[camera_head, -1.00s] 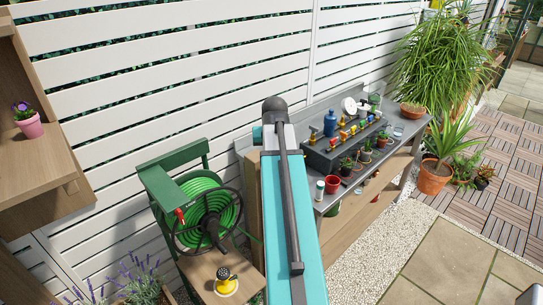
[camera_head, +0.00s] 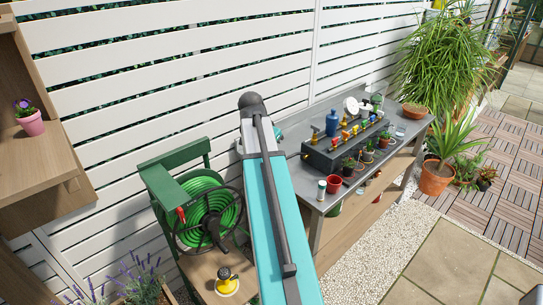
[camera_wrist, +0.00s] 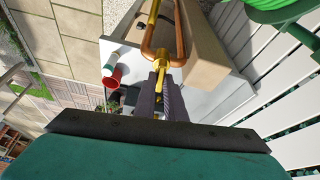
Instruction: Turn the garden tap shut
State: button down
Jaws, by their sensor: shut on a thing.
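The garden tap (camera_wrist: 162,59) shows in the wrist view as a brass fitting on a bent copper pipe (camera_wrist: 180,38), beside a wooden post (camera_wrist: 201,55). Its yellow lever (camera_wrist: 162,78) runs down between the dark fingers of my gripper (camera_wrist: 161,88). My gripper is shut on the lever. How far the tap is turned cannot be told. In the head view my arm hides the tap and my gripper.
A grey bench (camera_head: 309,185) with small taps and pots stands right of my arm. A green hose reel (camera_head: 208,210) and a yellow-based object (camera_head: 227,284) are left of it. A white slatted fence (camera_head: 180,70) runs behind.

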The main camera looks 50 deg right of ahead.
jog(key=shift+w+m+g, duration=0.1)
jog(key=shift+m+g, duration=0.3)
jog(key=shift+m, duration=0.4)
jog(key=c, duration=1.8)
grip_release()
jog(key=shift+a+r, duration=0.1)
jog(key=shift+r, duration=0.05)
jog(key=shift+b+v, duration=1.8)
jog(key=shift+v, duration=4.95)
